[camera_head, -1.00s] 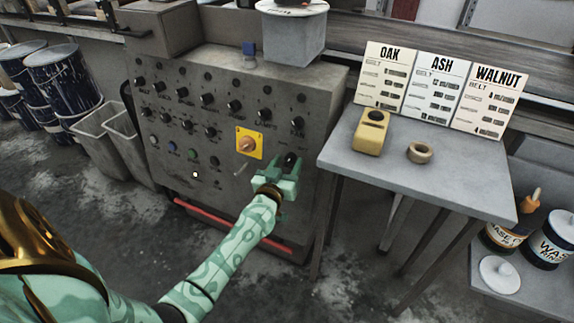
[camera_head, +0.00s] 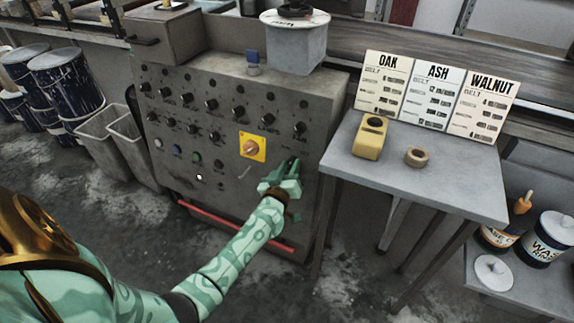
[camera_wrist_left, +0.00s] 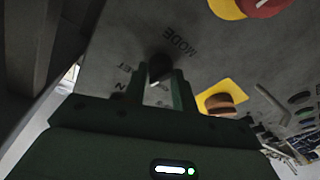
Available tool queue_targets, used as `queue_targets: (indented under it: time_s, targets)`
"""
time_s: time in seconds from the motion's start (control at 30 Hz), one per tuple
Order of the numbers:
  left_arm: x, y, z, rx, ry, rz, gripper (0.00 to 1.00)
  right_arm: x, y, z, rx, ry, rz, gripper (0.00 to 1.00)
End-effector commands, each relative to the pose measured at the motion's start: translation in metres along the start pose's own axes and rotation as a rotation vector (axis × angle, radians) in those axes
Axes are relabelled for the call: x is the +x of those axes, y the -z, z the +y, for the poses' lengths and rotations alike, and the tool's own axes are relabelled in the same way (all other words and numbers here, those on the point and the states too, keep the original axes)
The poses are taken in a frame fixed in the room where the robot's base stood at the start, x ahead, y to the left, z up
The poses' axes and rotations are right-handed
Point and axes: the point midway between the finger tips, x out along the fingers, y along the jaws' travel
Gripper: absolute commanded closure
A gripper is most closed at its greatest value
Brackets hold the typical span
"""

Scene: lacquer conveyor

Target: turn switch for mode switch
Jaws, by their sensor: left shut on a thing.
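The mode switch is a small black knob (camera_wrist_left: 158,68) on the grey control panel (camera_head: 225,190), with the word MODE printed beside it in the left wrist view. My left gripper (camera_wrist_left: 161,85) is shut on this knob, with one finger on each side of it. In the head view my left gripper (camera_head: 287,171) is at the lower right of the panel face, below and right of the yellow plate (camera_head: 245,154) with its orange-brown rotary knob (camera_head: 251,147). The gripper mostly hides the mode knob there. My right gripper is not in view.
A grey table (camera_head: 450,182) right of the panel holds a yellow device (camera_head: 368,146), a small ring (camera_head: 417,157) and OAK, ASH and WALNUT cards (camera_head: 437,88). Grey bins (camera_head: 125,145) stand left of the panel. A red bar (camera_head: 225,222) runs along its base.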

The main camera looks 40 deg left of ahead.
Motion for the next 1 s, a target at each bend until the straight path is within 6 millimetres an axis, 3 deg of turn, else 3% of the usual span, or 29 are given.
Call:
queue_targets:
  time_s: [0.23, 0.6, 1.0]
  targets:
    - [0.000, 0.006, 0.003, -0.231, 0.044, -0.012, 0.95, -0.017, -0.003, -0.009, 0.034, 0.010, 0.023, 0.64]
    - [0.000, 0.004, 0.003, -0.541, 0.104, -0.031, 0.95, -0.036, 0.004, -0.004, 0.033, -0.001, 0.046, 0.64]
    - [0.000, 0.002, 0.001, -0.720, 0.140, -0.043, 0.95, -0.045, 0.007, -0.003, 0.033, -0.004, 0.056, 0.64]
